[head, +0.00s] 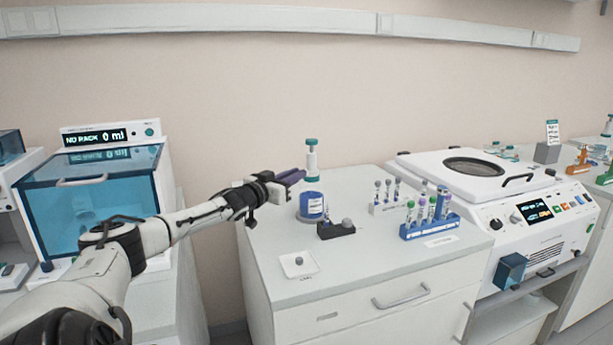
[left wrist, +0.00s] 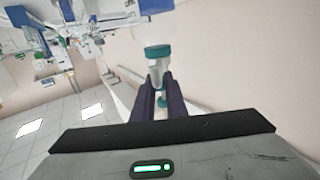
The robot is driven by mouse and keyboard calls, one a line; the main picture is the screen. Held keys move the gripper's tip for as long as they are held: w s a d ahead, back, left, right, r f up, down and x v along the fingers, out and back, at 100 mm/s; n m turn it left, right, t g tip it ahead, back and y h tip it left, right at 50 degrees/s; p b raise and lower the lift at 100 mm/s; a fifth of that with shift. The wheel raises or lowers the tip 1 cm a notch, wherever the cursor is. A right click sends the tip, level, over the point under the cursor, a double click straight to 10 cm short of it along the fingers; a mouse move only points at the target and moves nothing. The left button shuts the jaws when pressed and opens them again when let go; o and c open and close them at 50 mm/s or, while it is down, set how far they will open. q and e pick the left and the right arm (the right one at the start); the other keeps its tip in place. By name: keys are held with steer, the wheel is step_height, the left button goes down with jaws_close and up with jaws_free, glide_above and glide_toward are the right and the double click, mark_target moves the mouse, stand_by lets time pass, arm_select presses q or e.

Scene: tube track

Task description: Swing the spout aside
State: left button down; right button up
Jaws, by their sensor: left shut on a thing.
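A bottle-top dispenser with a teal cap and white body (head: 311,163) stands on a blue bottle (head: 311,205) at the back of the white counter. My left gripper (head: 300,175) reaches in from the left at the dispenser's height, its dark purple fingers against its left side. In the left wrist view the teal cap (left wrist: 159,51) and white body stand just beyond the fingers (left wrist: 168,98). A small teal part, seemingly the spout, shows between the fingers, which are shut on it. The fingers hide most of the spout. My right gripper is in neither view.
A dark stand (head: 336,229) sits just in front of the bottle. A blue tube rack (head: 430,225) and a pale rack (head: 386,206) stand to the right. A white centrifuge (head: 470,175) is farther right.

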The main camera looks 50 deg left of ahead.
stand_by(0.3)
arm_select(q)
steer(key=c, duration=1.8)
jaws_free()
steer(key=shift+a+f, duration=0.1)
steer(key=shift+o, duration=0.2)
steer(key=shift+s, duration=0.1)
